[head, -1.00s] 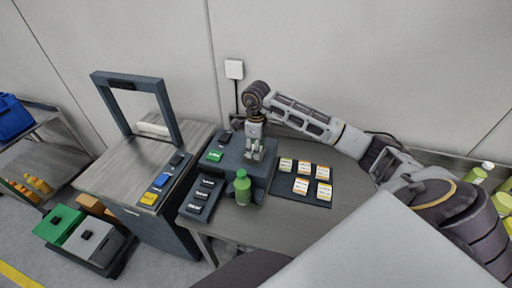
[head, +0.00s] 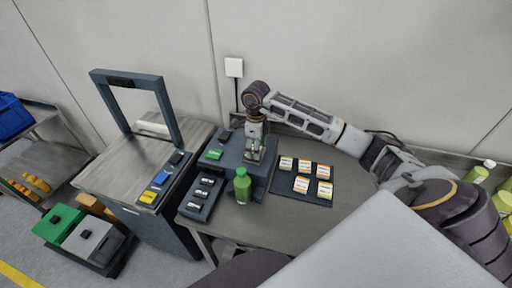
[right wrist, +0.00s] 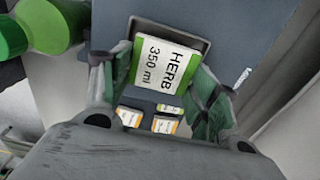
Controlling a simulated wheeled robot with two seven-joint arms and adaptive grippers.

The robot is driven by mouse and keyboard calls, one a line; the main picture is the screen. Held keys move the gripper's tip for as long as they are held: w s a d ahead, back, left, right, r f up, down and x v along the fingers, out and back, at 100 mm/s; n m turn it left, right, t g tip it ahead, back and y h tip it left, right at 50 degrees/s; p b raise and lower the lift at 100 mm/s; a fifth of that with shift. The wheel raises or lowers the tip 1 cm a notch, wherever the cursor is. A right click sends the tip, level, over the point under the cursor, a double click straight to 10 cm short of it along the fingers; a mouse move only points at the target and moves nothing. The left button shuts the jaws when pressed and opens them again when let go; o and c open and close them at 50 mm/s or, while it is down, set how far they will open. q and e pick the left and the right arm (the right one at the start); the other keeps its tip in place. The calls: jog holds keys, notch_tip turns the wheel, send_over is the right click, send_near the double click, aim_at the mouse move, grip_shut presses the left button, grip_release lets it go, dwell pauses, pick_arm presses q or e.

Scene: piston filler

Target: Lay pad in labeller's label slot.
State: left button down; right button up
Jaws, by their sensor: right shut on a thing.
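A white label pad reading "HERB 350 ml" with green edges (right wrist: 160,62) is between the fingers of my right gripper (right wrist: 155,95). The right gripper (head: 254,155) is shut on the pad, over the dark grey labeller (head: 230,157). In the right wrist view the dark-rimmed label slot (right wrist: 197,32) shows around the pad's far edge. The pad appears over or within the slot; I cannot tell whether it touches the slot floor. In the head view the pad is mostly hidden by the fingers. My left gripper is not in view.
A green bottle (head: 242,187) stands in front of the labeller. A dark mat (head: 312,201) with several label pads lies to its right. A panel of dark switches (head: 194,212) is at its left. A machine with a grey upright frame (head: 97,95) stands further left.

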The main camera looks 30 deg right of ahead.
jog(key=shift+f+b, duration=0.35)
jog(key=shift+b, duration=0.05)
dwell(0.6)
jog(key=o, duration=1.1)
jog(key=o, duration=0.3)
jog(key=shift+o, duration=0.2)
jog(key=shift+r, duration=0.15)
jog(key=shift+r+p, duration=1.85)
jog(key=shift+r, duration=1.55)
